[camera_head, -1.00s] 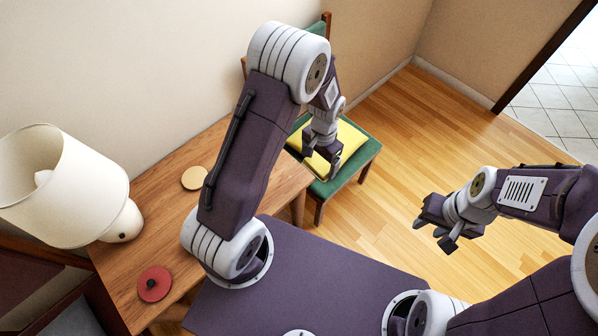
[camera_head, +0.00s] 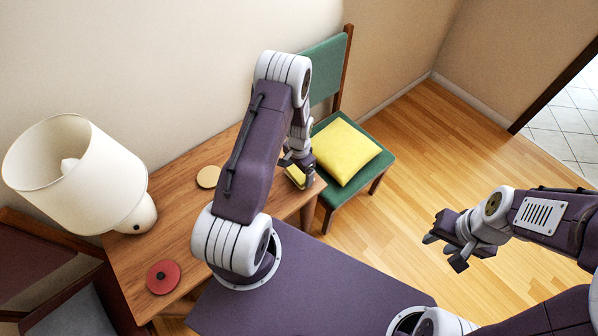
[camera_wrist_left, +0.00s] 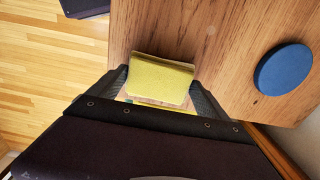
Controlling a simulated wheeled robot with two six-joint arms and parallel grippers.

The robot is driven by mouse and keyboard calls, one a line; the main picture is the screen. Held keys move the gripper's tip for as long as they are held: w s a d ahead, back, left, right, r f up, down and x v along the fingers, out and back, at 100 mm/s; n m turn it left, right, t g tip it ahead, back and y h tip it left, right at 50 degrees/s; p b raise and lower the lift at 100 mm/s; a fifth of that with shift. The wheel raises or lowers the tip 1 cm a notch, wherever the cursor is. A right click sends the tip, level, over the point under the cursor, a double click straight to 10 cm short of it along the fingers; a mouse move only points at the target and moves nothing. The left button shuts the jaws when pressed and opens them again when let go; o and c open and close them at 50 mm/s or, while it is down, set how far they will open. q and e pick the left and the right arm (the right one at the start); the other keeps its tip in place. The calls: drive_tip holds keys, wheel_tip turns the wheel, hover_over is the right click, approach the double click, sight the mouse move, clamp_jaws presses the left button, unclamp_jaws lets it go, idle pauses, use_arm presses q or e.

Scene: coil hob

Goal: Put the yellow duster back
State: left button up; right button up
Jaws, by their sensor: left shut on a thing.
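The yellow duster (camera_wrist_left: 160,80) is a folded yellow cloth. My left gripper (camera_head: 299,172) is shut on it, with a finger at each side in the left wrist view. In the head view the duster (camera_head: 295,177) shows partly below my left gripper, by the right end of the wooden table (camera_head: 175,205). I cannot tell whether it touches the tabletop. My right gripper (camera_head: 444,252) is empty, with its fingers apart, over the floor at the right.
A green chair (camera_head: 325,75) with a yellow cushion (camera_head: 343,150) stands beyond the table. The table bears a lamp (camera_head: 85,170), a tan disc (camera_head: 208,177) and a red disc (camera_head: 163,277). A blue disc (camera_wrist_left: 284,69) shows in the left wrist view.

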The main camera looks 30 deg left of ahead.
sight(299, 173)
use_arm(q)
drive_tip(key=shift+a+f, duration=0.1)
drive_tip(key=shift+f, duration=0.35)
drive_tip(key=shift+f, duration=0.15)
drive_tip(key=o, duration=1.1)
wheel_tip(299, 173, up, 13)
drive_tip(key=s+d+r+n, duration=0.2)
drive_tip(key=s+d+r, duration=0.1)
drive_tip(key=s+r, duration=0.2)
drive_tip(key=s+d+r+n+t, duration=0.1)
drive_tip(key=s+d+r+n, duration=0.1)
drive_tip(key=s+d+r, duration=0.2)
drive_tip(key=s, duration=0.3)
drive_tip(key=shift+s+d+r+n, duration=0.25)
drive_tip(key=shift+d+r+n, duration=0.05)
drive_tip(key=shift+r, duration=0.05)
